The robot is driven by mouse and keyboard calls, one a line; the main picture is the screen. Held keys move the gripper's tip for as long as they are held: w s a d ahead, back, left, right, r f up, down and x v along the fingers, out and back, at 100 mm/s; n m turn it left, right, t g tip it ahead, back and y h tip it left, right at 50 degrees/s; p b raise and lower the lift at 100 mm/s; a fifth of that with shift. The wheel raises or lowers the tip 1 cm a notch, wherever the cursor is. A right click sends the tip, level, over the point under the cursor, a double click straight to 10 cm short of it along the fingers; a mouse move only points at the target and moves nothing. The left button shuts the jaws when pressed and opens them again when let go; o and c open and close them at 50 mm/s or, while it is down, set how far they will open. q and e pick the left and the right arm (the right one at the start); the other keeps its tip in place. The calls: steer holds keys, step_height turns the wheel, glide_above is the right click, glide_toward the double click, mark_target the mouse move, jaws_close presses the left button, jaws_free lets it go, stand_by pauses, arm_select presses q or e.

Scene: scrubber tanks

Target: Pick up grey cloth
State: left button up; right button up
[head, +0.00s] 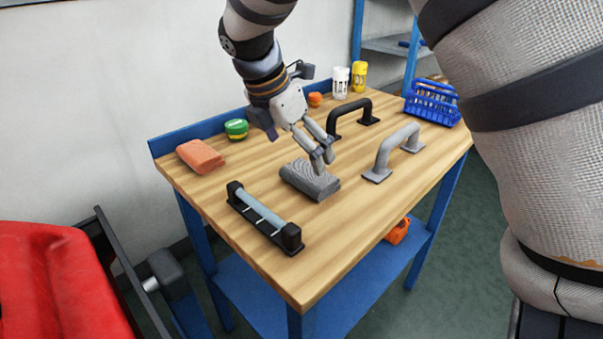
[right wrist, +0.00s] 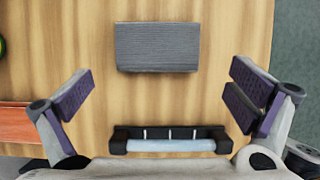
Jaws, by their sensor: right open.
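The grey cloth (head: 310,180) is a folded, ribbed block lying flat on the wooden tabletop in the head view. In the right wrist view the cloth (right wrist: 157,47) lies beyond the fingertips, at the top middle. My right gripper (head: 322,160) is above the cloth in the head view, pointing down. In the right wrist view my right gripper (right wrist: 160,92) has its fingers wide apart with nothing between them but bare table. It appears apart from the cloth. My left gripper does not show in the head view.
The wooden table (head: 225,190) also holds a black holder with a pale bar (head: 262,212), an orange block (head: 200,156), a green tape roll (head: 236,129), a black handle (head: 352,116), a grey handle (head: 396,152) and a blue basket (head: 432,103). A red thing (head: 55,285) stands at left.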

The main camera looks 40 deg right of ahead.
mark_target(309, 173)
steer(key=x, duration=0.7)
steer(key=shift+w+d+f, duration=0.1)
steer(key=shift+w+d, duration=0.05)
steer(key=shift+d, duration=0.15)
steer(key=c, duration=0.8)
steer(key=shift+o, duration=0.2)
step_height(309, 173, up, 10)
